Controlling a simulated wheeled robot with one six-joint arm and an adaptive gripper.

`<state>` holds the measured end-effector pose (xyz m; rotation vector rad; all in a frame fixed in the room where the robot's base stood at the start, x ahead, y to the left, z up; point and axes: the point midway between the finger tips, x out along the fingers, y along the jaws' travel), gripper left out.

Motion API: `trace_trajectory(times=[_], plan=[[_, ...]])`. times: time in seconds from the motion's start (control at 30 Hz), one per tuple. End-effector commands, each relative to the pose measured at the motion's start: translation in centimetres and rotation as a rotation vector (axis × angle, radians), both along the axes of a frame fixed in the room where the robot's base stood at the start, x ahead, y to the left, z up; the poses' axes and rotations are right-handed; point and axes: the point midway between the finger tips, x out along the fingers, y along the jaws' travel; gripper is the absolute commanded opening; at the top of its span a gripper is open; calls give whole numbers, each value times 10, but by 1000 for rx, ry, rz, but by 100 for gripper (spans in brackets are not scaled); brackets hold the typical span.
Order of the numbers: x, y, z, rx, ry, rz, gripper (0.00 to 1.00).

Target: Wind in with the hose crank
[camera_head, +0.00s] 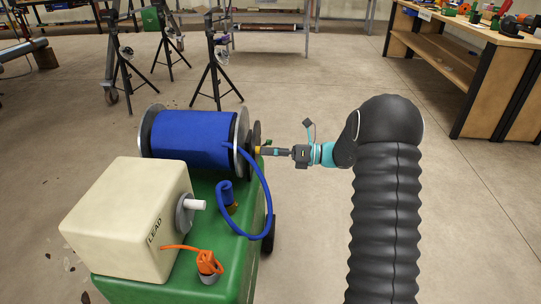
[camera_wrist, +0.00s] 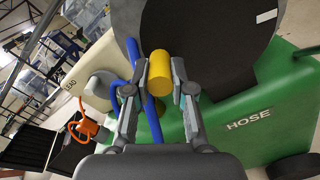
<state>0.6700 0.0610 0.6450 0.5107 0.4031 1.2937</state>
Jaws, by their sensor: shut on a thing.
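The hose reel (camera_head: 193,139) with blue hose wound on it lies on the green cart (camera_head: 234,260). A loose blue hose end loops over the cart's right side. The crank is a dark disc (camera_head: 257,139) on the reel's right end with a yellow handle. The yellow crank handle (camera_wrist: 158,73) shows between my fingers in the wrist view. My gripper (camera_head: 264,151) reaches in from the right and is shut on this handle. In the wrist view my gripper (camera_wrist: 159,84) has one finger on each side of it. The handle's far end is hidden against the dark disc.
A cream box marked LEAD (camera_head: 128,218) with a white knob stands on the cart's near left, beside an orange plug (camera_head: 208,263). Black tripods (camera_head: 216,62) stand behind. A workbench (camera_head: 478,60) is at the back right. The floor right of the cart is clear.

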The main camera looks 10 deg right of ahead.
Motion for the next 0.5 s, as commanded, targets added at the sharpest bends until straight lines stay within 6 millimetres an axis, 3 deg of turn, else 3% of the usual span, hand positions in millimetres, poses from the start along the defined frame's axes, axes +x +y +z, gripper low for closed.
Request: trace_trajectory(times=[0.5], plan=[[10,-2,25,111,476,4,0]])
